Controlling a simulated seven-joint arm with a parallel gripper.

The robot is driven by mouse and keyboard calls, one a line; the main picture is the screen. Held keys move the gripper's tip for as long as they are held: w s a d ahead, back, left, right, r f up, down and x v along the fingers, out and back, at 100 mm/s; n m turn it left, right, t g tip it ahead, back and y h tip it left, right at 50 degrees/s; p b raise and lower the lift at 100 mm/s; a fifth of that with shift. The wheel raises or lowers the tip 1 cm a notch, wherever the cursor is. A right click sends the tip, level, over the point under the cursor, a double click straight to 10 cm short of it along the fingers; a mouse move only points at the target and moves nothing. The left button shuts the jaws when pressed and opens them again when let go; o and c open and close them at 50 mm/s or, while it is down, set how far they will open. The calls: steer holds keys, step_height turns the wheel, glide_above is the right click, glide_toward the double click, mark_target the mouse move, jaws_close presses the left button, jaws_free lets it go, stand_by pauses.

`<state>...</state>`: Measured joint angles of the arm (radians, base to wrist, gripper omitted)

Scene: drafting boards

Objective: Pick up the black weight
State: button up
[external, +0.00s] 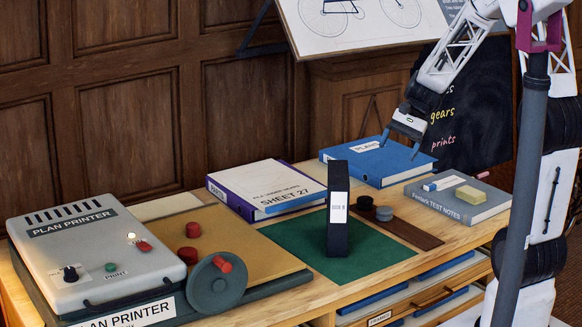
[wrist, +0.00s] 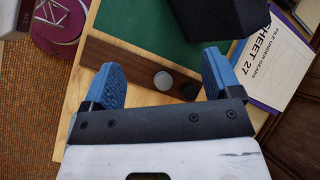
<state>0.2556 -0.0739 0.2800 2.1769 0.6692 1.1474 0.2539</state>
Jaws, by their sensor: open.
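The black weight (external: 365,202) is a small dark round piece on a brown wooden strip (external: 415,236), beside a grey round weight (external: 384,213). In the wrist view the black weight (wrist: 188,90) shows close to the dark gripper bar, nearer the right finger, with the grey weight (wrist: 163,80) left of it. My gripper (external: 400,146) is open and empty, high over the blue PLANS binder, behind and to the right of the weights. In the wrist view my gripper (wrist: 160,60) has its blue-padded fingers spread wide.
A tall black binder (external: 338,230) stands upright on the green mat (external: 290,240), just left of the weights. The blue PLANS binder (external: 400,162) and grey TEST NOTES book (external: 470,205) lie behind and right. A plan printer (external: 95,250) fills the left.

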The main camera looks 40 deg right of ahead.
steer(key=w+d+f+m+t+y, duration=0.1)
steer(key=w+d+f+m+y, duration=0.2)
steer(key=w+d+f+m, duration=0.35)
steer(key=m+t+y, duration=0.3)
steer(key=m, duration=0.1)
glide_toward(365, 196)
steer(key=shift+x, duration=1.25)
steer(key=shift+s+f, duration=0.1)
steer(key=shift+w+a+f+h, duration=0.15)
steer(key=shift+a+f, duration=0.1)
steer(key=shift+a, duration=0.3)
steer(key=shift+w+a+f+h, duration=0.1)
steer(key=shift+a+f+h, duration=0.1)
steer(key=shift+a, duration=0.4)
steer(key=shift+a, duration=0.1)
steer(key=shift+x, duration=2.55)
steer(key=c, duration=1.3)
steer(key=shift+r, duration=0.25)
